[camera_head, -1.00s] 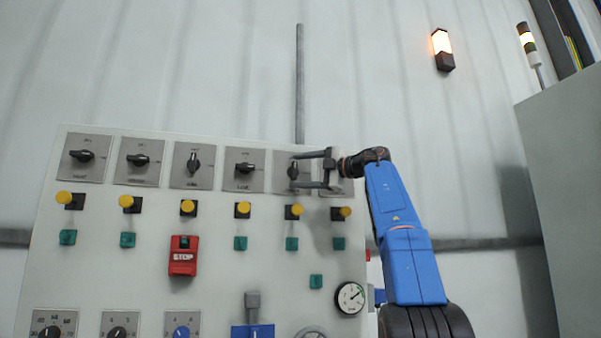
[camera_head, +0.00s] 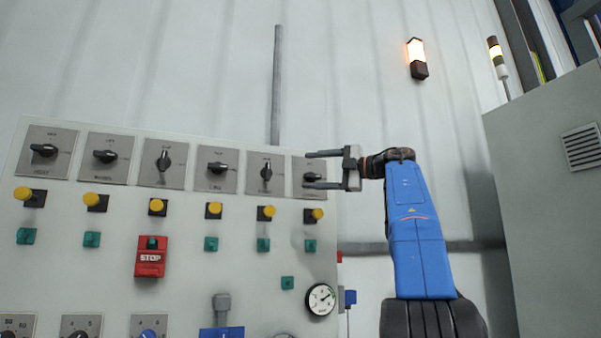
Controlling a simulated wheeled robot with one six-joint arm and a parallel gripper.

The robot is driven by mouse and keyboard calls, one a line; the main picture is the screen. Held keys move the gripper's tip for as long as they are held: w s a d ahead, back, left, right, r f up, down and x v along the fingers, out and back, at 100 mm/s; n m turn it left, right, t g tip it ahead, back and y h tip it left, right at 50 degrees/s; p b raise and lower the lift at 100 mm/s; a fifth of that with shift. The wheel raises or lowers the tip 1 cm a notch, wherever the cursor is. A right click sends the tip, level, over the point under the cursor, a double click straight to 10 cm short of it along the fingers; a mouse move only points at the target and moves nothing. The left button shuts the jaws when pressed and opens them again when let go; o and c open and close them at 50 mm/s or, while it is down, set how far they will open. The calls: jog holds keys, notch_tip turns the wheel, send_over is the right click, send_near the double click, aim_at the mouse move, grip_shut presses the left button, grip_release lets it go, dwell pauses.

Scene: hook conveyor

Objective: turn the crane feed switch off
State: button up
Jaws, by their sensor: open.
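The grey-white control panel (camera_head: 110,270) carries a top row of black rotary switches on grey plates. Most plate labels are too blurred to read, so I cannot tell which one is the crane feed switch. The third knob (camera_head: 163,161) and fifth knob (camera_head: 266,172) stand upright. The first (camera_head: 44,150), second (camera_head: 105,156) and fourth (camera_head: 217,168) lie sideways. The sixth knob (camera_head: 312,177), at the right end, also looks sideways. My gripper (camera_head: 307,170) is open, its fingers pointing left above and below the sixth knob. Contact cannot be told.
Yellow buttons (camera_head: 157,206) and green buttons (camera_head: 211,244) sit below the switches. A red stop box (camera_head: 150,258) and a gauge (camera_head: 320,299) are lower down. A grey cabinet (camera_head: 545,200) stands at the right. A lit lamp (camera_head: 417,58) is on the wall.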

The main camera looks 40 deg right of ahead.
jog(key=shift+v, duration=1.65)
